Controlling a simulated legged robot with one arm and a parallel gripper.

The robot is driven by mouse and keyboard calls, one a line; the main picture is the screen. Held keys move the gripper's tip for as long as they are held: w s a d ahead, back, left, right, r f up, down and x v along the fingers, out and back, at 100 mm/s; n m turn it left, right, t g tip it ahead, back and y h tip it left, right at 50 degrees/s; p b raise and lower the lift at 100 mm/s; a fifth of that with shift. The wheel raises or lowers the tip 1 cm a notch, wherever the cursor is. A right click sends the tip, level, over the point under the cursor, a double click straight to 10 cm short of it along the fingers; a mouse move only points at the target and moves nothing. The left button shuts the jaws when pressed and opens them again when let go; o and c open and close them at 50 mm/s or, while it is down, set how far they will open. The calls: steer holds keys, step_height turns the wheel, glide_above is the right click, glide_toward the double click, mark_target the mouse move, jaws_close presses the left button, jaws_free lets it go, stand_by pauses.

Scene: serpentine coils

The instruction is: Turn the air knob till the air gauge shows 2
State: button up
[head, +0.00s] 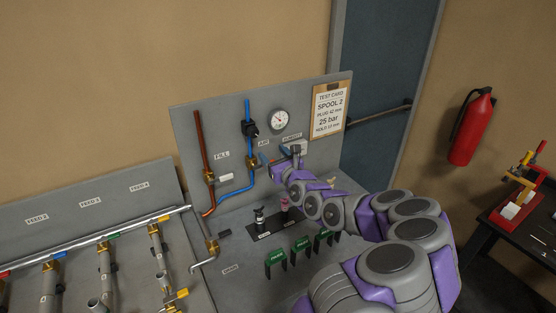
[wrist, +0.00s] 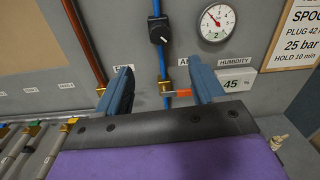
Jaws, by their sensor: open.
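The black air knob (head: 250,129) sits on the blue vertical pipe on the grey panel; it also shows in the wrist view (wrist: 158,32), with a pale mark on its face. The round white air gauge (head: 279,121) is to the right of the knob. In the wrist view the gauge (wrist: 218,22) has a red needle pointing up and left; its exact reading is too small to tell. My gripper (head: 274,156) is open and empty, below the knob and gauge. In the wrist view its two blue fingers (wrist: 163,82) stand apart, with the knob above the gap between them.
A brass valve with an orange handle (wrist: 183,93) is on the blue pipe, between the fingers in view. A humidity display (wrist: 237,84) is by the right finger. A copper pipe (head: 200,140) runs left. Green clips (head: 300,246) and small bottles stand on the bench below.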

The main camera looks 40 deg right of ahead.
steer(key=shift+v, duration=1.35)
